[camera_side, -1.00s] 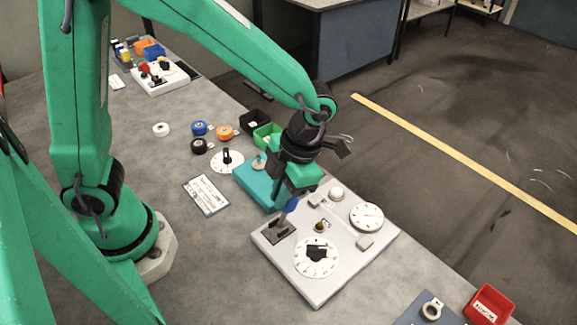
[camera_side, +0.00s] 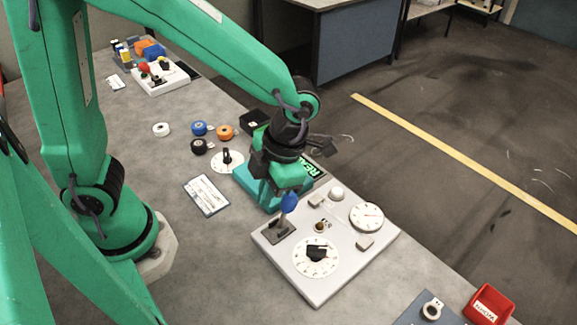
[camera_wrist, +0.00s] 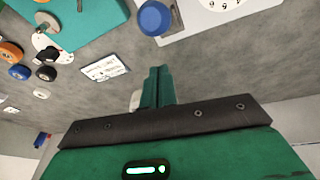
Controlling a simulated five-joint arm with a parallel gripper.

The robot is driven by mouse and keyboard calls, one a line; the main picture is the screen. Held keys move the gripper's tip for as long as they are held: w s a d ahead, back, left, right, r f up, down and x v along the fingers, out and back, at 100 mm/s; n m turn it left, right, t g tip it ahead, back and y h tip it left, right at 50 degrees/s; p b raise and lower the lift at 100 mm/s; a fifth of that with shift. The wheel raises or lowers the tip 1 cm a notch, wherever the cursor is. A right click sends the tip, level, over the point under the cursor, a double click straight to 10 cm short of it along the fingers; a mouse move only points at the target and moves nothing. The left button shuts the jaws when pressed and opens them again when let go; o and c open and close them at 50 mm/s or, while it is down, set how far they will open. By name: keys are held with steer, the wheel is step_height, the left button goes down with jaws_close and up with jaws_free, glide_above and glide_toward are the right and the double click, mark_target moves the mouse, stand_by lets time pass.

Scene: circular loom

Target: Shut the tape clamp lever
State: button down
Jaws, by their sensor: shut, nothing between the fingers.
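The lever, with a blue knob (camera_side: 289,202) on a grey shaft, stands up from a dark plate at the left corner of the light grey panel (camera_side: 331,284). My gripper (camera_side: 272,197) is at the panel's back left edge, beside the lever. The blue knob also shows in the wrist view (camera_wrist: 155,18), beyond the tips of my shut, empty fingers (camera_wrist: 159,70). A gap shows between fingertips and knob there. In the side view the gripper and knob overlap, so contact cannot be told from it.
The panel carries a black-knob dial (camera_side: 317,255), a white gauge (camera_side: 366,216) and small buttons. A teal box (camera_side: 245,180) stands behind my gripper. Several tape rolls and a printed card (camera_side: 206,195) lie to the left. A red bin (camera_side: 489,305) is at the front right.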

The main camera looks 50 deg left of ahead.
steer(key=w+r, duration=0.6)
steer(key=r, duration=0.1)
steer(key=shift+w+d+r, duration=0.15)
steer(key=shift+w+d, duration=0.05)
steer(key=shift+d, duration=0.05)
steer(key=s+a+r+m+t, duration=0.2)
steer(key=a+m, duration=0.3)
steer(key=m, duration=0.6)
steer(key=s+a+r+m+t+h, duration=0.1)
steer(key=s+a+r+m+t, duration=0.1)
steer(key=m, duration=0.9)
steer(key=s+a+r+m+t, duration=0.2)
steer(key=s+a+m+t, duration=0.2)
steer(key=a+m, duration=0.3)
steer(key=m, duration=0.4)
steer(key=shift+s+a+m+h, duration=0.25)
steer(key=shift+a+m+h, duration=0.05)
